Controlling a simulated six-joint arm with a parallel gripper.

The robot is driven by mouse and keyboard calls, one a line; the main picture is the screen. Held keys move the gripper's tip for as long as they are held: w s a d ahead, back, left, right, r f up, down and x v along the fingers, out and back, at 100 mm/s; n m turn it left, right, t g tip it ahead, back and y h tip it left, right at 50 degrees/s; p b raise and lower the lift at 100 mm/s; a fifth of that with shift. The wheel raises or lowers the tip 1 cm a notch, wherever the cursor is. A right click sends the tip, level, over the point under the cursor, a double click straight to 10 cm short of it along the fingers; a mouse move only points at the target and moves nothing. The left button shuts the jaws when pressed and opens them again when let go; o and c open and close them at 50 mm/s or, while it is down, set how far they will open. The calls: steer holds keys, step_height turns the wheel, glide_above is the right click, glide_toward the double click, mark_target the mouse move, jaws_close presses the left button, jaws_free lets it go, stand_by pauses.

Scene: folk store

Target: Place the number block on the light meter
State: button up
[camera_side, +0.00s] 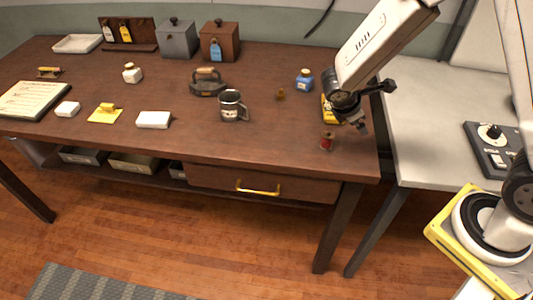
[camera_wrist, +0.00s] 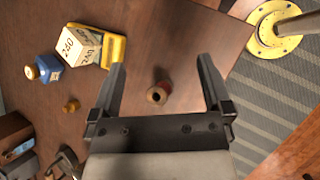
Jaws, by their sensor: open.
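A cream block with dark printed characters (camera_wrist: 80,46), which looks like the number block, is at the upper left of the wrist view. It sits on or against a yellow item (camera_wrist: 117,52); I cannot tell which. The yellow item also shows in the side view (camera_side: 327,112), partly hidden by my gripper, and the block is not clear there. I cannot tell for sure whether the yellow item is the light meter. My gripper (camera_wrist: 160,65) is open and empty above the right end of the table, with a red spool (camera_wrist: 164,88) below and between its fingers.
The red spool (camera_side: 327,142) stands near the table's front edge. A blue bottle (camera_side: 305,80), small brass piece (camera_side: 280,94), metal mug (camera_side: 231,105) and flat iron (camera_side: 207,85) stand to the left. Bare wood (camera_side: 280,140) lies in front of the mug.

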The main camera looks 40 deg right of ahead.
steer(key=s+a+r+m+t+y, duration=0.1)
steer(key=s+a+r+m+y, duration=0.1)
steer(key=m, duration=0.4)
steer(key=s+a+r+m+t+y, duration=0.1)
steer(key=s+a+r+m+y, duration=0.1)
steer(key=s+a+m+y, duration=0.2)
steer(key=s+m+y, duration=0.1)
steer(key=s+m, duration=0.1)
steer(key=m, duration=0.1)
steer(key=shift+r+m+y, duration=0.3)
